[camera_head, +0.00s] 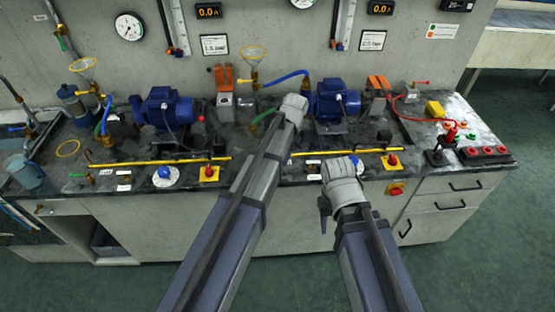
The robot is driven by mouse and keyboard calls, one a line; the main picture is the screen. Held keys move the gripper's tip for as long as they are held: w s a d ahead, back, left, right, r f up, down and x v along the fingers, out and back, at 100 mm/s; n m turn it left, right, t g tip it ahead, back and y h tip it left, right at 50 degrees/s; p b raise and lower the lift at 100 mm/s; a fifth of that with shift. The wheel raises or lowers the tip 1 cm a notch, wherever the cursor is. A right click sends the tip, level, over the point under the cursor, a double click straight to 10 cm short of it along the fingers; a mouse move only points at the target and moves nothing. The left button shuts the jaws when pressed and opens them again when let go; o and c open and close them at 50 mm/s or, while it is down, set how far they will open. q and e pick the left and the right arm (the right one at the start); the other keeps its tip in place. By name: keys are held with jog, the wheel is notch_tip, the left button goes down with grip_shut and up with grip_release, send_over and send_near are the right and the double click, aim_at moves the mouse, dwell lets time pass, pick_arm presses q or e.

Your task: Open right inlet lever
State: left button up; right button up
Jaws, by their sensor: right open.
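A small yellow lever (243,81) sits on a valve below the right-hand wire ring, with a blue hose running right from it. I cannot tell for sure whether it is the right inlet lever. The right blue pump (338,101) stands behind my arms. My left arm reaches up the middle to a spot beside this pump; its jaws are hidden behind the wrist. My right gripper (328,205) is open, low at the bench's front edge, apart from the yellow lever. Part of it is hidden by its own wrist.
A yellow pipe (160,162) runs along the bench front, with red-knobbed switches (209,173) near it. The left blue pump (168,108) stands farther left. A red-buttoned box (487,152) and a joystick are at the right end. The floor in front is clear.

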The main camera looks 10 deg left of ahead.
pick_arm(q)
jog(key=r, duration=0.1)
jog(key=r+p, duration=0.2)
jog(key=shift+d, duration=0.25)
pick_arm(e)
notch_tip(320, 180, up, 3)
jog(key=shift+f, duration=0.1)
dwell(0.8)
